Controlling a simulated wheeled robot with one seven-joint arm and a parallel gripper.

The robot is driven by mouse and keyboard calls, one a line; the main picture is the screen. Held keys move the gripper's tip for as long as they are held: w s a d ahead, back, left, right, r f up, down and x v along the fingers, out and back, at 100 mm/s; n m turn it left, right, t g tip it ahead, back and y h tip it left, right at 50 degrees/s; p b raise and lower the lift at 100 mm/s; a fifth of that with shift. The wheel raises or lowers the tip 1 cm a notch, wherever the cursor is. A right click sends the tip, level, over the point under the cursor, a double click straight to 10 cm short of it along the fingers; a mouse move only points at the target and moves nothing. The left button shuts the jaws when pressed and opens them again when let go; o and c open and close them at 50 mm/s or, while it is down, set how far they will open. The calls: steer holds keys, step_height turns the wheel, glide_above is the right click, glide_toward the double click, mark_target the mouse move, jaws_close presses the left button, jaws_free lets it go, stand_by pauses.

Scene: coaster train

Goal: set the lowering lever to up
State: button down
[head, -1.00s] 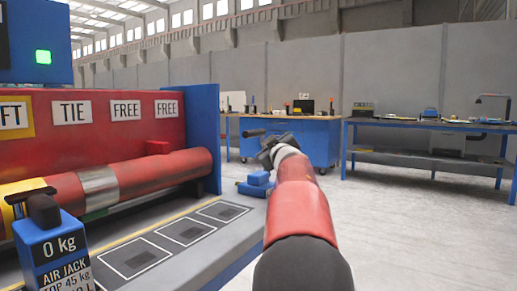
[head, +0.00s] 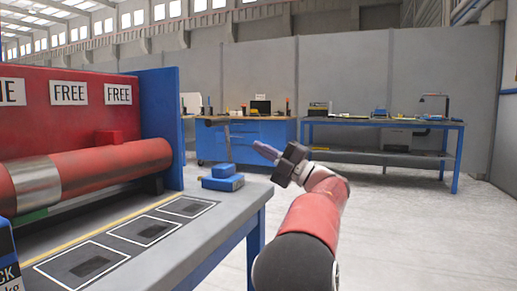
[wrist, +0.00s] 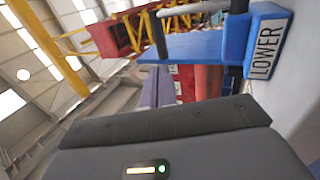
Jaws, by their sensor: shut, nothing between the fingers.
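In the wrist view, a white plate reading LOWER (wrist: 268,48) is fixed to a blue part (wrist: 238,38), and the picture is tilted. A dark upright piece with a dark top (wrist: 238,6) stands beside the plate; I cannot tell for sure that it is the lowering lever, or its setting. The plate does not show in the head view. My gripper (head: 263,149) is shut and empty, held in the air beyond the bench's right end. Its dark body (wrist: 160,150) fills the bottom of the wrist view, and its fingertips are not clear there.
A grey bench (head: 190,235) with outlined pads runs along the left, below a red roller (head: 110,165) and a blue end panel (head: 160,120). A small blue unit (head: 222,178) sits at the bench's far end. Worktables (head: 380,122) stand at the back. The right floor is open.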

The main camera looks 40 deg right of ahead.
mark_target(219, 125)
steer(key=p+x, duration=0.1)
steer(key=x, duration=1)
steer(key=shift+w, duration=0.1)
steer(key=shift+a, duration=0.1)
steer(key=shift+w+a+r+g+p, duration=0.15)
steer(key=shift+w+r+p, duration=0.05)
steer(key=shift+w+p, duration=0.25)
steer(key=shift+w+a+r+g+p, duration=0.15)
steer(key=shift+w+r+p, duration=0.05)
steer(key=shift+w+p, duration=0.2)
steer(key=shift+w+a+p, duration=0.15)
steer(key=shift+w+p, duration=0.2)
steer(key=shift+w+a+f+g, duration=0.15)
steer(key=shift+w+f+g, duration=0.1)
steer(key=shift+w+g, duration=0.1)
steer(key=shift+h, duration=0.3)
